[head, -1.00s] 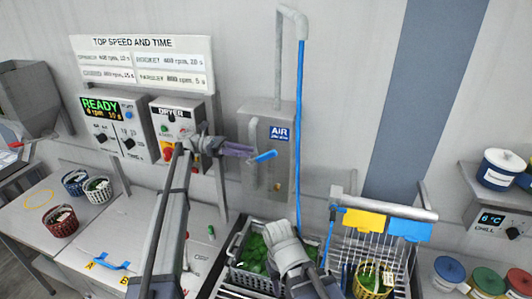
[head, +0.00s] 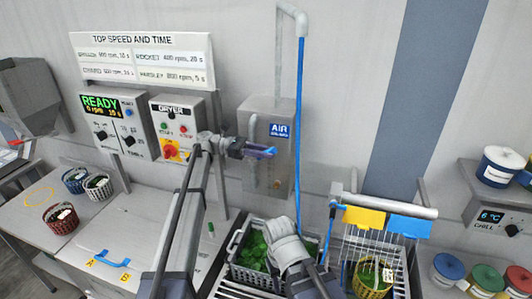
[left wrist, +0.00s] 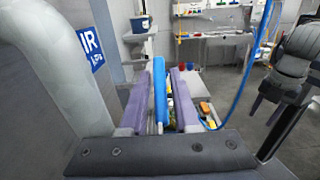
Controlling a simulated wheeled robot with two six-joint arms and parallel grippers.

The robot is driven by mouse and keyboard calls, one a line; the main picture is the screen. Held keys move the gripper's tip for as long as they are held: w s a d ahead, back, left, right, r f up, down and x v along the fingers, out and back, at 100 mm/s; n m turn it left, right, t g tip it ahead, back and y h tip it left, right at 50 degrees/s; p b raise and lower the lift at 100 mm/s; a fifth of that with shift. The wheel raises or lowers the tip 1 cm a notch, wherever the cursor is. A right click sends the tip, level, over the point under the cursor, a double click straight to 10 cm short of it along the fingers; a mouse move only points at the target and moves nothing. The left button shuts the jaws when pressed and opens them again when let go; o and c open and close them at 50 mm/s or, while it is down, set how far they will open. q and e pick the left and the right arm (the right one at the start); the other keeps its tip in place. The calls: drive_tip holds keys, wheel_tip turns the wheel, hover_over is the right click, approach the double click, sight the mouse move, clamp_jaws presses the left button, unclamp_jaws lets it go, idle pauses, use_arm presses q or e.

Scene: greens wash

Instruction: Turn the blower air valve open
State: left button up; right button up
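The blue valve handle (head: 266,153) sticks out in front of the grey box with the blue AIR sign (head: 281,131). My left gripper (head: 262,151) is at the handle in the head view. In the left wrist view the blue handle (left wrist: 160,95) stands between the two purple fingers, with narrow gaps on both sides, so the gripper is open around it. Part of the handle is hidden by the fingers in the head view. My right gripper (left wrist: 266,108) shows at the right of the left wrist view, its fingers apart and empty.
The dryer panel (head: 177,128) is left of the box. A blue hose (head: 300,120) hangs at its right. Below are a crate of greens (head: 250,248) and a wire rack (head: 395,255) with yellow and blue tags. Small baskets (head: 60,217) stand at the left.

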use_arm(q)
clamp_jaws()
idle(1.4)
